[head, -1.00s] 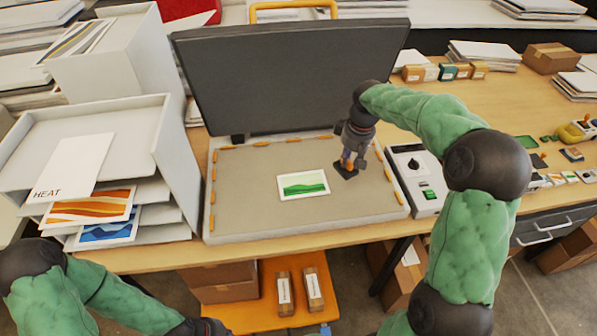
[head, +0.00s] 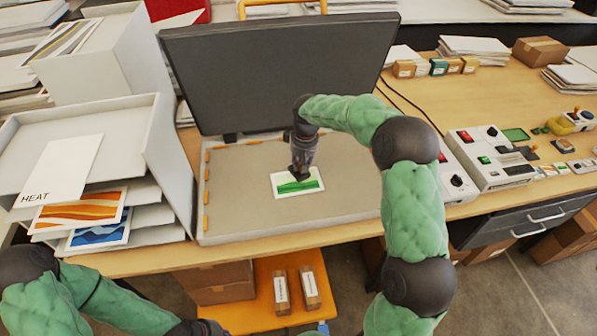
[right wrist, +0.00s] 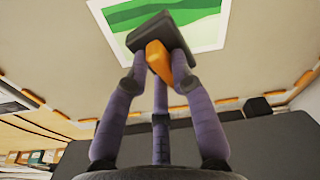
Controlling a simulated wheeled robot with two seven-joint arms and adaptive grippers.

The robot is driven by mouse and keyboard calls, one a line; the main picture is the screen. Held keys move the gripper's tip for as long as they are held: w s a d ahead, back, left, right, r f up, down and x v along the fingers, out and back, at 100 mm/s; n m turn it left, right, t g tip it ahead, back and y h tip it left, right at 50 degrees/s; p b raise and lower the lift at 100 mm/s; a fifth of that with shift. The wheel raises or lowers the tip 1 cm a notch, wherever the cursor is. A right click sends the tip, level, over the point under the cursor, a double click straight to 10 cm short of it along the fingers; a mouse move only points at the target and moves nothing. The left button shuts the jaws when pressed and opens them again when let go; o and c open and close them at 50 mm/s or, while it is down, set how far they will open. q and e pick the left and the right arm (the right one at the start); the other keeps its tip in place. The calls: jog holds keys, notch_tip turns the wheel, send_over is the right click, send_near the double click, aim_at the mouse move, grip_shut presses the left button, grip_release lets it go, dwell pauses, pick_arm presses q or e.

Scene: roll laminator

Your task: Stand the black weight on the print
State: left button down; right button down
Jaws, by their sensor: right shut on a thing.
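The print (head: 308,188), a green picture with a white border, lies flat on the grey bed (head: 235,210) of the opened press. My right gripper (head: 299,172) is over the print, pointing down. In the right wrist view it is shut on the orange grip (right wrist: 158,62) of the black weight (right wrist: 150,32). The weight is seen against the print (right wrist: 205,30) there; I cannot tell whether it touches. In the head view the gripper mostly hides the weight. My left gripper (head: 203,328) is at the bottom edge, partly cut off, its fingers unclear.
The raised dark lid (head: 280,75) stands behind the bed. A paper rack (head: 150,170) with a HEAT sheet (head: 62,172) and other prints is on the left. Control boxes (head: 490,158) stand to the right. An orange shelf (head: 255,315) is below the table edge.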

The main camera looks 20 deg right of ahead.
jog(key=shift+w+a+f, duration=0.15)
jog(key=shift+a+f, duration=0.05)
jog(key=shift+f, duration=0.1)
jog(key=shift+w+a+f+b, duration=0.15)
jog(key=shift+f+b, duration=0.15)
jog(key=shift+f, duration=1.35)
jog(key=shift+f, duration=0.2)
jog(key=c, duration=1.1)
grip_release()
jog(key=shift+o, duration=0.2)
